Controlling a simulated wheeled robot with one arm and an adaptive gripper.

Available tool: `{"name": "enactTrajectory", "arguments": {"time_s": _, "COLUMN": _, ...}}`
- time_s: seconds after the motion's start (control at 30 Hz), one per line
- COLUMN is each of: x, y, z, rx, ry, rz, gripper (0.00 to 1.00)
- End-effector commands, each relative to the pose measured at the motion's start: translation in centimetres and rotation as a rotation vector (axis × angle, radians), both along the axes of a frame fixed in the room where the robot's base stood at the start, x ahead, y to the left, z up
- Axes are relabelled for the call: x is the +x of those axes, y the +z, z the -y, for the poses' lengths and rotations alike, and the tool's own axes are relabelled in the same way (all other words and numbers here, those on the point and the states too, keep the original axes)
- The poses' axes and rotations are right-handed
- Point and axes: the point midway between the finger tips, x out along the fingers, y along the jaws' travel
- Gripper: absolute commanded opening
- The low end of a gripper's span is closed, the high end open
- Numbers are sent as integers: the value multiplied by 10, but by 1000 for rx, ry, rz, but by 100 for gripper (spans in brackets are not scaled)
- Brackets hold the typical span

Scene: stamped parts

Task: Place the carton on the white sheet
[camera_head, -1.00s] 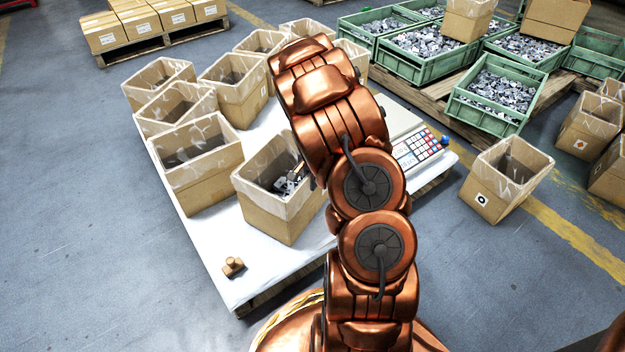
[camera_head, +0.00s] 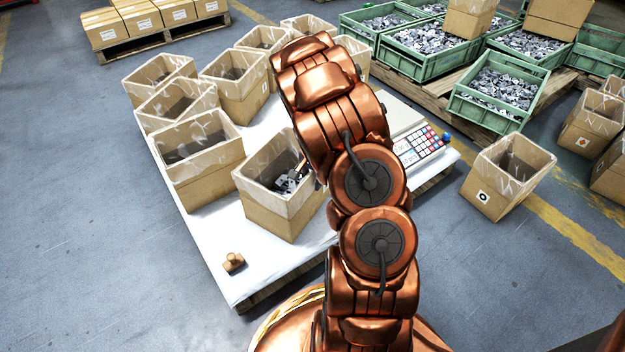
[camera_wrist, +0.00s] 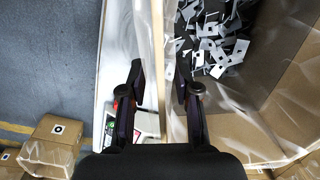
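A brown open-topped carton (camera_head: 275,210) with a clear liner and grey stamped parts inside stands upright on the white sheet (camera_head: 205,234), near the middle. In the wrist view the same carton (camera_wrist: 285,110) fills the right side. My gripper (camera_wrist: 162,82) is at its rim, one finger outside the wall and one inside. The fingers stand apart with a visible gap to the wall. In the head view my copper arm hides most of the gripper and the carton's right edge.
Several open cartons (camera_head: 197,170) stand on the sheet to the left and behind. A keypad scale (camera_head: 420,147) is to the right. A small brown object (camera_head: 233,262) lies at the front left, with bare sheet around it. Another carton (camera_head: 508,178) stands on the floor at right.

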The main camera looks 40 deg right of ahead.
Motion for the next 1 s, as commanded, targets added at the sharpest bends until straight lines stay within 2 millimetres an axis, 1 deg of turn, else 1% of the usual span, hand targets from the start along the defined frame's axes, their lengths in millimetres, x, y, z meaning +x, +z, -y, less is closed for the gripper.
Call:
{"name": "enactTrajectory", "arguments": {"time_s": 0.1, "x": 0, "y": 1, "z": 0, "rx": 0, "ry": 0, "rz": 0, "gripper": 31}}
{"name": "enactTrajectory", "arguments": {"time_s": 0.17, "x": 0, "y": 7, "z": 0, "rx": 0, "ry": 0, "rz": 0, "gripper": 31}}
{"name": "enactTrajectory", "arguments": {"time_s": 0.27, "x": 0, "y": 22, "z": 0, "rx": 0, "ry": 0, "rz": 2, "gripper": 31}}
{"name": "enactTrajectory", "arguments": {"time_s": 0.5, "x": -1, "y": 70, "z": 1, "rx": -2, "ry": 0, "rz": 4, "gripper": 31}}
{"name": "enactTrajectory", "arguments": {"time_s": 0.7, "x": -2, "y": 103, "z": 1, "rx": -2, "ry": 0, "rz": 2, "gripper": 31}}
{"name": "enactTrajectory", "arguments": {"time_s": 0.8, "x": -2, "y": 113, "z": 2, "rx": -3, "ry": 1, "rz": 3, "gripper": 31}}
{"name": "enactTrajectory", "arguments": {"time_s": 1.0, "x": -4, "y": 125, "z": -2, "rx": -1, "ry": 9, "rz": -1, "gripper": 31}}
